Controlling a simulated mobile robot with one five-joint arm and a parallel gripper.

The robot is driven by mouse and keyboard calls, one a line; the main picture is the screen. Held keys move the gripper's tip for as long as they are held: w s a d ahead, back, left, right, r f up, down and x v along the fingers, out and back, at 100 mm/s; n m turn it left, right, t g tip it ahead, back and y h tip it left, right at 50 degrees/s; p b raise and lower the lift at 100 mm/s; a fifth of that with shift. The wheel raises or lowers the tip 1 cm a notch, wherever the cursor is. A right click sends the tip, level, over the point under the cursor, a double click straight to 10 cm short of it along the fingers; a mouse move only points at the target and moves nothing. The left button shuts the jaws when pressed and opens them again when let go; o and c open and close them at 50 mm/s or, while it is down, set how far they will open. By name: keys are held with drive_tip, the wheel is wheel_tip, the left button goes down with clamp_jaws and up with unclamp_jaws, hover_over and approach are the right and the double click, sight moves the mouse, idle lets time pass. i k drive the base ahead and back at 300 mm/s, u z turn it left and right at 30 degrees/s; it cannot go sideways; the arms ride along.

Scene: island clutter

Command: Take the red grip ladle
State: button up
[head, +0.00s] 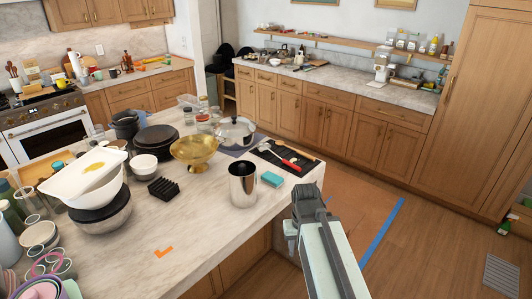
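A utensil with a red grip (290,163), which looks like the ladle, lies on a black mat (267,163) near the far right corner of the island. Its pale end points up and left toward the mat's back edge. Other small pale utensils lie beside it, too small to tell apart. My gripper (308,197) is in front of the island's right end, nearer the camera than the ladle and apart from it in the picture. Its fingers are seen from behind, so their opening is hidden. I see nothing held in it.
A steel canister (243,184) and a teal sponge (272,179) stand in front of the mat. A lidded pot (236,131) and a brass bowl (194,150) are left of it. Stacked bowls (100,205) crowd the left.

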sight(263, 147)
drive_tip(key=i, duration=1.3)
drive_tip(key=z, duration=0.05)
